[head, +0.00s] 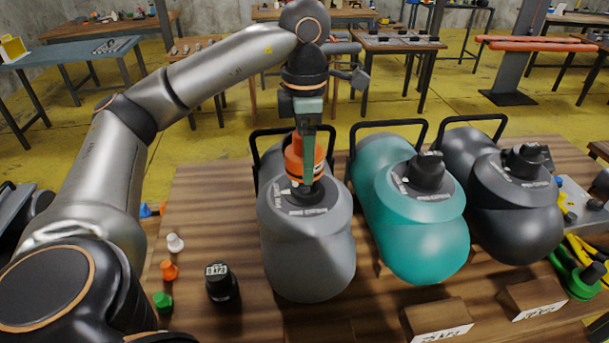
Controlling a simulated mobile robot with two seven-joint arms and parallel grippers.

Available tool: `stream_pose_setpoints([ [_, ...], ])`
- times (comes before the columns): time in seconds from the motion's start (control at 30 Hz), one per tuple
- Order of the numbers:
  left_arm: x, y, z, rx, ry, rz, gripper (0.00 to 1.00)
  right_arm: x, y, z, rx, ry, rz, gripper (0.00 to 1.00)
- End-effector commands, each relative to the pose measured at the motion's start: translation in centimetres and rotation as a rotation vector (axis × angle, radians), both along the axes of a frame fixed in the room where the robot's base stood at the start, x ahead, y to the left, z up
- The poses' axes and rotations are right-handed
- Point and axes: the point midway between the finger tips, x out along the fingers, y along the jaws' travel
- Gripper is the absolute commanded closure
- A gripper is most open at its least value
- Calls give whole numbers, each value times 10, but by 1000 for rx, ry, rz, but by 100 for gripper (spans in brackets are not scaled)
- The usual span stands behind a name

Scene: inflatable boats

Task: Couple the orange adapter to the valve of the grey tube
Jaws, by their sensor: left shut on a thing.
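The grey tube (309,258) lies on the wooden table, left of the teal and dark tubes. Its black valve (307,193) sits on a round dark patch with white lettering. My left gripper (306,168) points down above this valve and is shut on the orange adapter (294,160). The adapter stands roughly upright directly over the valve. Its lower end meets or nearly meets the valve top; a finger covers part of it, so I cannot tell whether they are joined. My right gripper is out of view.
A teal tube (423,235) and a dark grey tube (508,215) lie to the right, each with a black valve. Small white (175,243), orange (169,270) and green (162,301) caps and a black gauge (221,285) stand at the left. Green and yellow parts lie at the right edge.

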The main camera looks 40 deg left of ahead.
Motion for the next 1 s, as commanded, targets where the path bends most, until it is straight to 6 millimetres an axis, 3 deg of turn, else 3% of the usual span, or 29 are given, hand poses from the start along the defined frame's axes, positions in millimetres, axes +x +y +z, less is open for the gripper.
stream_pose_setpoints([
  [0.5, 0, 0, -22, 0, 0, 0, 75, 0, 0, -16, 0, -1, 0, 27],
  [1.0, 0, 0, -25, 0, 0, 0, 75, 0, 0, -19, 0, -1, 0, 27],
])
